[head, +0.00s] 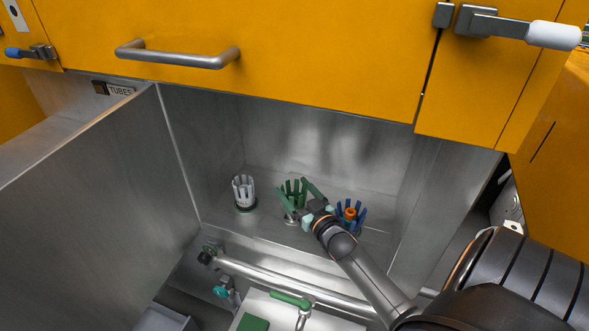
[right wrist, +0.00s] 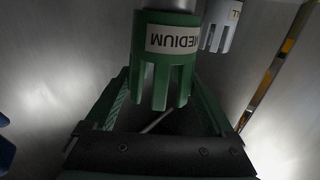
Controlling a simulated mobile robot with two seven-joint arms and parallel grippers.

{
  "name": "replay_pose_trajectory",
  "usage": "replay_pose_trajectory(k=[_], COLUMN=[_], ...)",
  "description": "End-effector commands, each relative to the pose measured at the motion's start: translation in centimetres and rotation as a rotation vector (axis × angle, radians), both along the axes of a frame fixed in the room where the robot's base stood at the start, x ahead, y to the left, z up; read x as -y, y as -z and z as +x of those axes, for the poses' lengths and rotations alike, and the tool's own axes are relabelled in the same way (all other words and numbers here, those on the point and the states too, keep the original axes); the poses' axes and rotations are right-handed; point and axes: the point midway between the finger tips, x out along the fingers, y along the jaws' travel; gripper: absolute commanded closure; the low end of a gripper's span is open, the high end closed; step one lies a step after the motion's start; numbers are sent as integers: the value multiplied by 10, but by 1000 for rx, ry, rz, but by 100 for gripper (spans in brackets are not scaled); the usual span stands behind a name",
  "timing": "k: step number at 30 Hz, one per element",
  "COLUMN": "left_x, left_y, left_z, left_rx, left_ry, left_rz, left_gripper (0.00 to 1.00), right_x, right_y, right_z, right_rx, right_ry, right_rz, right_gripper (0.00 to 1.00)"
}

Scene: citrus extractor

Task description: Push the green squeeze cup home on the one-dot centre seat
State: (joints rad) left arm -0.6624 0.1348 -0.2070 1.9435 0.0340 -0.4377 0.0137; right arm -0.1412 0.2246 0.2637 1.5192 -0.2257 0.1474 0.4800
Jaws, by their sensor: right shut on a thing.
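The green squeeze cup (head: 293,187) is a slotted cup with upright fingers, in the middle of the steel bay between a white cup and a blue cup. In the right wrist view the green cup (right wrist: 170,62) shows a "MEDIUM" label, upside down in the picture. My right gripper (head: 292,190) is shut on it, one green finger on each side. Part of the centre seat (head: 291,219) shows below the cup; the fingers hide much of the join, so I cannot tell how fully it is seated. No dot mark is readable. My left gripper is not in view.
The white cup (head: 244,190) stands at left, and the blue cup (head: 351,214) with an orange centre stands close at right, beside my arm. A steel rail (head: 295,282) crosses in front. Yellow doors (head: 300,50) overhang the bay, and a steel panel (head: 100,190) bounds its left.

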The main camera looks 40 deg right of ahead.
Motion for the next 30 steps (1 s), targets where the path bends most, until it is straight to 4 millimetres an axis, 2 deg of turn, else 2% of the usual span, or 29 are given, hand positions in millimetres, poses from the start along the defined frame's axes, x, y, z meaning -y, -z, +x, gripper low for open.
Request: replay_pose_trajectory(k=[4, 5, 7, 16, 19, 23, 30], left_x=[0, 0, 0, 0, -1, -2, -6], left_y=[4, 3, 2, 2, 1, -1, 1], left_z=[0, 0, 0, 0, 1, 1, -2], left_rx=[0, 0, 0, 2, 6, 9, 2], left_ry=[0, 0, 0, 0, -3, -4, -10], left_rz=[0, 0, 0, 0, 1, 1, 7], left_gripper=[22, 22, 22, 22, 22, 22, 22], right_x=[0, 0, 0, 0, -2, -7, -16], right_y=[4, 3, 3, 5, 6, 7, 5], right_z=[0, 0, 0, 0, -9, -31, -81], right_rx=[2, 2, 1, -4, -6, -8, -7], right_ry=[0, 0, 0, 0, 0, 1, 2], right_rz=[0, 0, 0, 2, 2, 4, 1], right_gripper=[75, 9, 1, 0, 0, 0, 0])
